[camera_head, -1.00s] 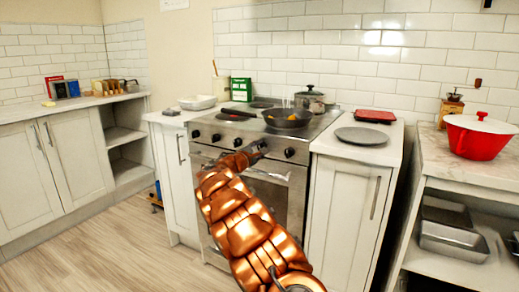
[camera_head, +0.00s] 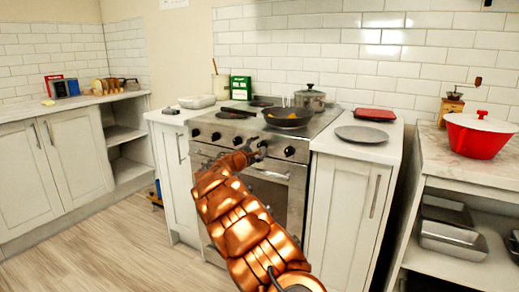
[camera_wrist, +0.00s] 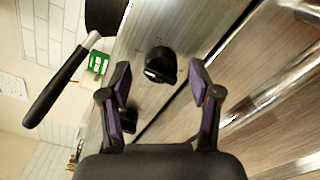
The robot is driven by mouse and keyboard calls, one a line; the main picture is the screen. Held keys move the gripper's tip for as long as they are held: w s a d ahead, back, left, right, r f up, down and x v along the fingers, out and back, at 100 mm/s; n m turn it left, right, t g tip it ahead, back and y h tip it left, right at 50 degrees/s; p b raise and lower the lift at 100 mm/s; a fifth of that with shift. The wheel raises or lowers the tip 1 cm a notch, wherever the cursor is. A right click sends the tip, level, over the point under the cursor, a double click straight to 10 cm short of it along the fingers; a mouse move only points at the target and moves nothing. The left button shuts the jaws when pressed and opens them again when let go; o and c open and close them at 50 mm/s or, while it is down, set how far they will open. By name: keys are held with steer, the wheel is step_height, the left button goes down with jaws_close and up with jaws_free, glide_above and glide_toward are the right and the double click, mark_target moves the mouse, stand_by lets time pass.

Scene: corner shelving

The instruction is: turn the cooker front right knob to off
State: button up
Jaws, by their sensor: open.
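The cooker (camera_head: 272,168) has a row of black knobs along its steel front panel. The rightmost knob (camera_head: 289,152) shows clear in the head view, just right of my gripper (camera_head: 257,153). In the wrist view, my gripper (camera_wrist: 160,76) is open, with its two purple-padded fingers apart. A black knob (camera_wrist: 161,65) shows between the fingertips, apparently the rightmost one, with no clear contact. A second knob (camera_wrist: 128,120) is partly hidden behind the left finger. The knob's pointer position is hard to read.
A frying pan (camera_head: 288,117) with food and a lidded pot (camera_head: 310,98) stand on the hob. The oven door handle (camera_head: 262,174) runs below the knobs. A green box (camera_head: 241,88) stands behind. The floor at left is clear.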

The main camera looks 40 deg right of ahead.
steer(key=v, duration=1.1)
steer(key=shift+s+a, duration=0.1)
steer(key=s+a+r+m+g+y+p, duration=0.1)
steer(key=s+a+r+m+g+p, duration=0.15)
steer(key=s+r+p, duration=0.4)
steer(key=s+a+r+m+g+y+p, duration=0.2)
steer(key=s+r+m, duration=0.15)
steer(key=s, duration=0.55)
steer(key=s+a+r+m+g+y+p, duration=0.1)
steer(key=s+a+r+m+g+p, duration=0.2)
steer(key=s, duration=0.5)
steer(key=s+a+y+p, duration=0.6)
steer(key=s+a, duration=0.5)
steer(key=a, duration=0.5)
steer(key=s+a+y+p, duration=0.7)
steer(key=s+a+p, duration=0.3)
steer(key=a, duration=0.7)
steer(key=shift+s+r+m, duration=0.3)
steer(key=shift+s+r, duration=0.1)
steer(key=shift+s, duration=0.25)
steer(key=shift+t, duration=0.25)
